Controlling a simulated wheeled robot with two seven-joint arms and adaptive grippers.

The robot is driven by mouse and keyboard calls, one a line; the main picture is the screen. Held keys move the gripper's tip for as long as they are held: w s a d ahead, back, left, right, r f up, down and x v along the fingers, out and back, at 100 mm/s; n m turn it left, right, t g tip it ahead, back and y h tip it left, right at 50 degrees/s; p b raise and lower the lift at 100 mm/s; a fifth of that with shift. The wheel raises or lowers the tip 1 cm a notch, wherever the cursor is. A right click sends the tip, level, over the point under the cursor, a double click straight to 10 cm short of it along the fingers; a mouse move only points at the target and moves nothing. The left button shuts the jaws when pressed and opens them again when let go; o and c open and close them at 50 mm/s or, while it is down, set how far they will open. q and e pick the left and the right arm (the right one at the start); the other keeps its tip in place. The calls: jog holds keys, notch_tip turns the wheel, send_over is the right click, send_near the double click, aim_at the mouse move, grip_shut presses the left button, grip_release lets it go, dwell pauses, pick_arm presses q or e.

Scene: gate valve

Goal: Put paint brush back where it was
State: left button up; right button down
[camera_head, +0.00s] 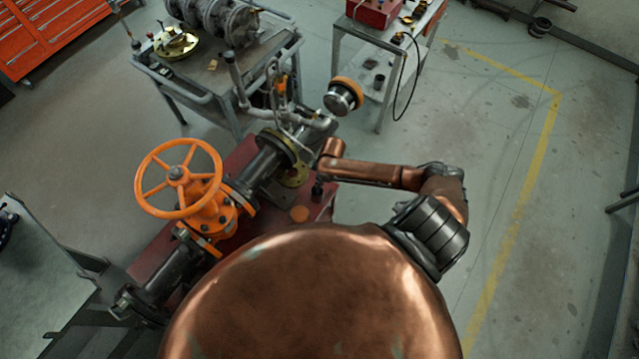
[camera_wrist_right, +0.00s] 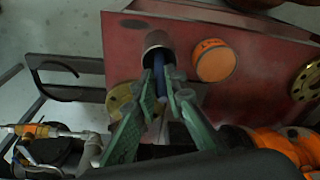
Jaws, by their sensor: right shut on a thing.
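My right gripper (camera_wrist_right: 161,82) has green fingers, shut on a slim blue handle, which I take to be the paint brush (camera_wrist_right: 159,66). The brush's far end meets the dark mouth of a small metal cup (camera_wrist_right: 157,41) on the red base plate (camera_wrist_right: 125,48). I cannot tell how deep it sits inside, and its bristles are hidden. In the head view, my right gripper (camera_head: 318,186) is small and dark, pointing down over the red plate beside the pipe. The brush is not clear there. My left gripper is not in view.
An orange-topped can (camera_wrist_right: 213,61) stands close beside the cup. The orange valve wheel (camera_head: 178,178) and flanged pipe (camera_head: 258,172) stand on the red plate. A grey cart (camera_head: 205,85) is behind. The floor on the right is clear.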

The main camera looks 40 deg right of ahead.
jog(key=shift+f, duration=0.25)
jog(key=c, duration=2)
grip_release()
jog(key=shift+o, duration=0.2)
jog(key=shift+r, duration=0.1)
